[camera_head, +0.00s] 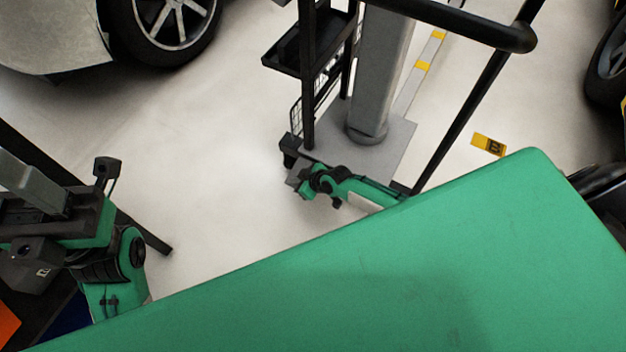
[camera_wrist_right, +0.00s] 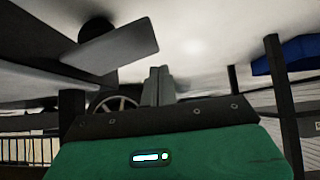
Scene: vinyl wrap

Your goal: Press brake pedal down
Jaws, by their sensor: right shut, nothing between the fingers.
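My right gripper (camera_head: 294,182) is low beside the foot of a grey column, with its arm partly hidden behind the green surface. In the right wrist view its two grey fingers (camera_wrist_right: 159,86) are together with nothing between them. I cannot pick out the brake pedal for certain.
The grey column (camera_head: 380,75) stands on a grey base plate (camera_head: 398,135). A black upright frame carries a tray (camera_head: 285,48) and a thick black bar crosses at upper right. A car wheel (camera_head: 170,22) is at upper left. Pale floor between is open.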

